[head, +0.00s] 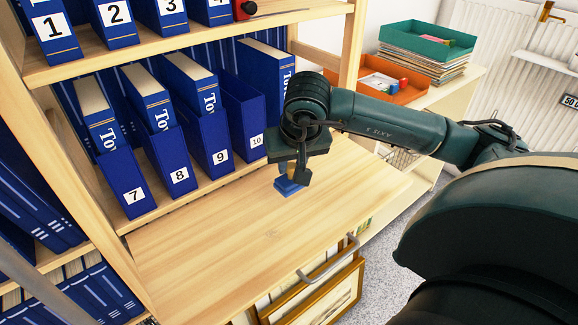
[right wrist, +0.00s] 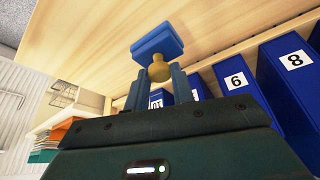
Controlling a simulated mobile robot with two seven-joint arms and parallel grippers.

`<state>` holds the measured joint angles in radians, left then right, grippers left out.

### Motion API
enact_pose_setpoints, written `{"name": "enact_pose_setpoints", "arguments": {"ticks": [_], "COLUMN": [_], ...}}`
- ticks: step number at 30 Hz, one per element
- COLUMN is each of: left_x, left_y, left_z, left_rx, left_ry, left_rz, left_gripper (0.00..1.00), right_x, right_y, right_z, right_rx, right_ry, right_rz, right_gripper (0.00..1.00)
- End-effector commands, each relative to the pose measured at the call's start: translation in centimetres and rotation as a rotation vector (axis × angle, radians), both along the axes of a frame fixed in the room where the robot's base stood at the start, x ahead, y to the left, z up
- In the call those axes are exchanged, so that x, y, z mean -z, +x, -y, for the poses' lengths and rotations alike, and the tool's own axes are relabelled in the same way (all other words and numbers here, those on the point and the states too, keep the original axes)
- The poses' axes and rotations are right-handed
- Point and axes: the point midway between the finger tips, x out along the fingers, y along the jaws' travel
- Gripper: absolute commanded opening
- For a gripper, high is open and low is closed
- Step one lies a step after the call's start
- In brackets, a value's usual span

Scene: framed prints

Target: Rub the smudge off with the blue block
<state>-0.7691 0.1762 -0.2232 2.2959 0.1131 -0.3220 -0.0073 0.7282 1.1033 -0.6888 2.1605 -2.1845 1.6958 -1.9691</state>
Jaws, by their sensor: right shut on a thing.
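My right gripper (head: 291,172) is shut on the small tan knob (right wrist: 159,69) of the blue block (head: 287,187). The block also shows in the right wrist view (right wrist: 157,42), with its flat face turned away from the gripper. It is over the back right part of the pale wooden board (head: 200,265), near the binder numbered 10. I cannot tell whether it touches the wood. A very faint mark (head: 272,233) shows on the board in front of the block; I cannot tell whether it is the smudge or grain. My left gripper is not in view.
Blue numbered binders (head: 175,165) stand in a row behind the board, close to the gripper. A metal handle (head: 328,260) is at the board's front edge, above framed prints (head: 325,295). An orange tray (head: 405,88) and a green tray (head: 415,42) are at the back right. The board's front left is clear.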

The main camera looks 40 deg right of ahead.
Motion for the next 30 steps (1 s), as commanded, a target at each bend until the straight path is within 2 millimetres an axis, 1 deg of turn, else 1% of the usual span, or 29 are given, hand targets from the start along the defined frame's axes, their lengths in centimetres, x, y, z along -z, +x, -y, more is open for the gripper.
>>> {"name": "enact_pose_setpoints", "arguments": {"ticks": [1, 6, 25, 30], "left_x": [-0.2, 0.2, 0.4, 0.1], "left_y": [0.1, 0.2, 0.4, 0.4], "left_z": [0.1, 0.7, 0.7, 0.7], "left_rx": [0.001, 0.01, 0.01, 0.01], "left_ry": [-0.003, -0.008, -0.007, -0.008], "left_rz": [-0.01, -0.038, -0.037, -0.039], "left_gripper": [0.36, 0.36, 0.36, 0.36], "right_x": [-0.8, -1.8, -1.9, -2.0], "right_y": [0.0, -0.2, -0.1, 0.3], "right_z": [0.1, 0.4, 0.4, 0.4], "right_rx": [0.002, 0.007, 0.007, 0.007], "right_ry": [-0.001, -0.001, 0.0, 0.002], "right_rz": [0.002, 0.001, 0.001, 0.002], "right_gripper": [0.03, 0.03, 0.03, 0.03]}}
